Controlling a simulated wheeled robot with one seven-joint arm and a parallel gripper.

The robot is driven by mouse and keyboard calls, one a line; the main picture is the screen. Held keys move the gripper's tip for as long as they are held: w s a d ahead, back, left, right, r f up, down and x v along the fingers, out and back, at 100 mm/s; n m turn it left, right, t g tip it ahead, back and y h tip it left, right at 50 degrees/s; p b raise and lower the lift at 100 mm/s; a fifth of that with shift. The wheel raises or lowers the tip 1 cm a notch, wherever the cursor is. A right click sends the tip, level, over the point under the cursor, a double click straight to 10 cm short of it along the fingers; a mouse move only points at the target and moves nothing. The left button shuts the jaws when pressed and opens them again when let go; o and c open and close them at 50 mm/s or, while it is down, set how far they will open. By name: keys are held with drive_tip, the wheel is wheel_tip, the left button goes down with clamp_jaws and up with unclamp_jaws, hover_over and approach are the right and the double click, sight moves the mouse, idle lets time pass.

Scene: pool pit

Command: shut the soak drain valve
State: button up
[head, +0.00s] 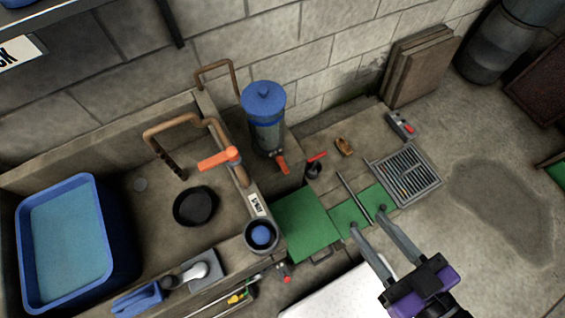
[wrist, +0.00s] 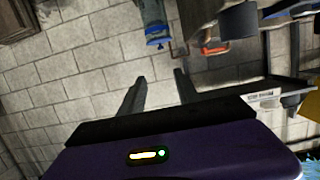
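Several red or orange handles show in the head view, and I cannot tell for certain which is the soak drain valve. An orange lever (head: 219,158) sits on the brown pipe over the basin. An orange handle (head: 282,165) is at the foot of the blue canister, and a red-handled dark fitting (head: 314,168) is right of it. A small red knob (head: 287,279) is low on the basin's front. My gripper (head: 368,221) is open and empty, its fingers over the green mat's right part. In the wrist view its fingers (wrist: 159,84) stand apart with wall behind.
The basin holds a blue tub (head: 23,255) of water and a black bowl (head: 196,207). A blue canister (head: 266,115) stands behind the green mat (head: 305,225). A floor grate (head: 407,175) and leaning boards (head: 420,68) are at the right. The floor at far right is mostly clear, with a damp patch.

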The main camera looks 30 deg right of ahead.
drive_tip(key=c, duration=0.3)
drive_tip(key=shift+m+t+h, duration=0.4)
drive_tip(key=shift+t+h, duration=0.2)
drive_tip(key=shift+t, duration=0.1)
drive_tip(key=w, duration=0.1)
drive_tip(key=w+d+r, duration=0.1)
drive_tip(key=w, duration=0.2)
drive_tip(key=shift+d+r, duration=0.15)
drive_tip(key=shift+d, duration=0.1)
clamp_jaws()
drive_tip(key=w+d+f+m+g, duration=0.1)
drive_tip(key=w+d+f+g, duration=0.1)
drive_tip(key=w+d+f, duration=0.6)
drive_tip(key=w+d+f+m+g, duration=0.1)
drive_tip(key=w+d+f+g, duration=0.1)
drive_tip(key=w+d+f, duration=0.6)
drive_tip(key=w+d+f+m+g, duration=0.15)
drive_tip(key=w+d+f, duration=0.35)
drive_tip(key=w, duration=0.7)
drive_tip(key=s+a+f+n+g+y, duration=0.5)
drive_tip(key=a+f+g+y, duration=0.1)
drive_tip(key=a, duration=0.4)
drive_tip(key=shift+a+f+y, duration=0.15)
drive_tip(key=shift+y, duration=0.25)
drive_tip(key=shift+s, duration=0.1)
